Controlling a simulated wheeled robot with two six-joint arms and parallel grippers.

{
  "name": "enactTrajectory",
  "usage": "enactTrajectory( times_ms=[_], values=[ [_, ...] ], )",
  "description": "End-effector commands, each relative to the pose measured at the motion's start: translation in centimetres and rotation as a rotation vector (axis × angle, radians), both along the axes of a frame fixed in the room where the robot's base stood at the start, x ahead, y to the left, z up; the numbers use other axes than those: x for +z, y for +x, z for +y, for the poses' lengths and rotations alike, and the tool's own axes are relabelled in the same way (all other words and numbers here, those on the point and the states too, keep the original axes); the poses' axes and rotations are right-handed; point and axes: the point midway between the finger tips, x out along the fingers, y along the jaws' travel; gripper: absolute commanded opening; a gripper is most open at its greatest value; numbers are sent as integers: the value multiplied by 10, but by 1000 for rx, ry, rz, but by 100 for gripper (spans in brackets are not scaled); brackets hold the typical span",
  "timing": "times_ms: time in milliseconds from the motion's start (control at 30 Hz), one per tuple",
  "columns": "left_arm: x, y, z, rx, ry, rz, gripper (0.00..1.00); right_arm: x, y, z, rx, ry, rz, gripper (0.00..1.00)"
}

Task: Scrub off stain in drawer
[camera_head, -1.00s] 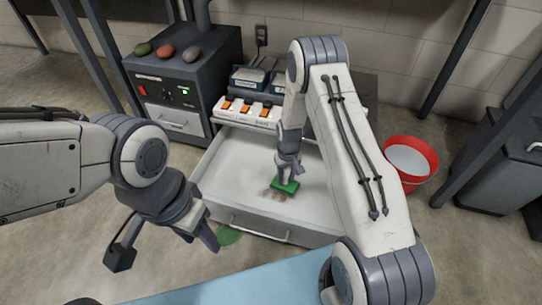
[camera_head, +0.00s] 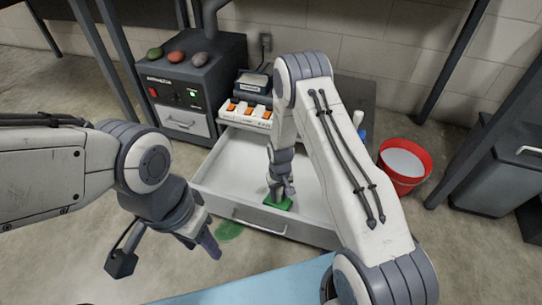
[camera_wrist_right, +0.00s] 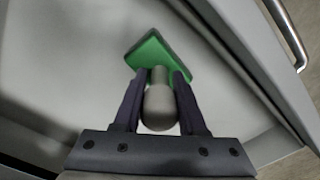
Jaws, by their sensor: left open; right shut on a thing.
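The open drawer (camera_head: 232,183) is pale grey and pulled out below the front of a cabinet. My right gripper (camera_head: 280,188) reaches down into it and is shut on a scrubber (camera_head: 284,204) with a green pad and a grey handle. The pad is at the drawer floor near the front wall. In the right wrist view, the scrubber's green pad (camera_wrist_right: 158,58) lies beyond the two fingers (camera_wrist_right: 160,82). No stain shows clearly; part of the floor is hidden by the pad and gripper. My left gripper (camera_head: 167,254) is open and empty, left of the drawer.
A panel with orange switches (camera_head: 248,112) stands behind the drawer. A dark machine (camera_head: 190,85) with several stones on top is behind left. A red bucket (camera_head: 405,172) stands right. A green patch (camera_head: 229,230) lies on the floor before the drawer; a blue surface (camera_head: 240,287) is nearest.

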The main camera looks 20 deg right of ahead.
Motion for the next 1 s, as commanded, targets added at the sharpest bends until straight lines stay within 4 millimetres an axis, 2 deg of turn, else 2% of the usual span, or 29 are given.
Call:
enactTrajectory(
  times_ms=[100,167,233,700,1000],
  values=[
    [4,0,0,0,0,0,50,0,-4,5,-1,0,4,0],
    [14,0,0,0,0,0,50,8,-3,5,-1,0,2,0],
    [20,0,0,0,0,0,50,29,-1,7,2,0,-3,0],
    [59,0,0,0,0,0,50,69,-1,10,7,0,-1,0],
    [72,0,0,0,0,0,50,83,-1,8,5,0,0,0]
  ],
)
